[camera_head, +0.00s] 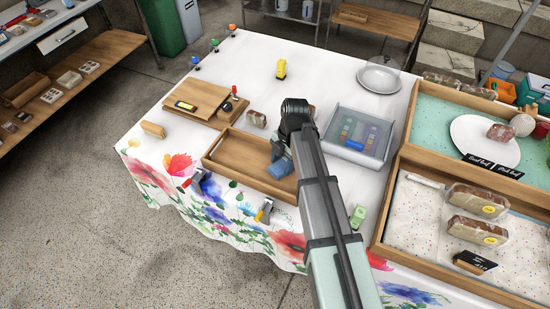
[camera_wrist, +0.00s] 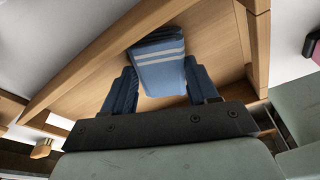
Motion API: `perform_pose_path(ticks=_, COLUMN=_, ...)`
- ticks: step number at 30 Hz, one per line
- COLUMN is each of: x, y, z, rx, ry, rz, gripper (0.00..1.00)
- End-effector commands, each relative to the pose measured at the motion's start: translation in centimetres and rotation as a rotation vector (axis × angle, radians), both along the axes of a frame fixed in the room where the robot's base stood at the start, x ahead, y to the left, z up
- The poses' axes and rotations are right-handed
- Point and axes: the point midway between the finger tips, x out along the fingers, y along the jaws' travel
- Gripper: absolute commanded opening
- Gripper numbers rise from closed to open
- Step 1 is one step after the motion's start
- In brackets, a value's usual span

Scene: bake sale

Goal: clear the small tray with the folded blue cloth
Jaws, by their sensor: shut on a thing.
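The small wooden tray (camera_head: 234,153) lies near the front edge of the table, and its pale wooden floor and walls fill much of the wrist view (camera_wrist: 85,75). The folded blue cloth (camera_head: 281,169) is at the tray's right end. In the wrist view the cloth (camera_wrist: 158,62), with two pale stripes, sits between my blue fingers. My gripper (camera_wrist: 162,80) is shut on it. I cannot tell whether the cloth still touches the tray floor. My arm hides part of the tray's right side in the head view.
A clear-lidded grey bin (camera_head: 358,140) stands right of my arm. A plate with a dome (camera_head: 379,79) stands at the back.

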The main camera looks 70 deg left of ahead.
Motion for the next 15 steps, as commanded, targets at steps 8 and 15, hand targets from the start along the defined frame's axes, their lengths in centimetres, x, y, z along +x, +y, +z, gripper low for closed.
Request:
perform_pose_path(ticks=8, x=1.9, y=-2.0, z=0.0, rx=-0.001, ry=-0.001, rz=-0.002, gripper=0.30)
perform_pose_path(ticks=15, x=0.8, y=-0.6, z=-0.1, rx=-0.001, ry=0.000, rz=0.001, gripper=0.30)
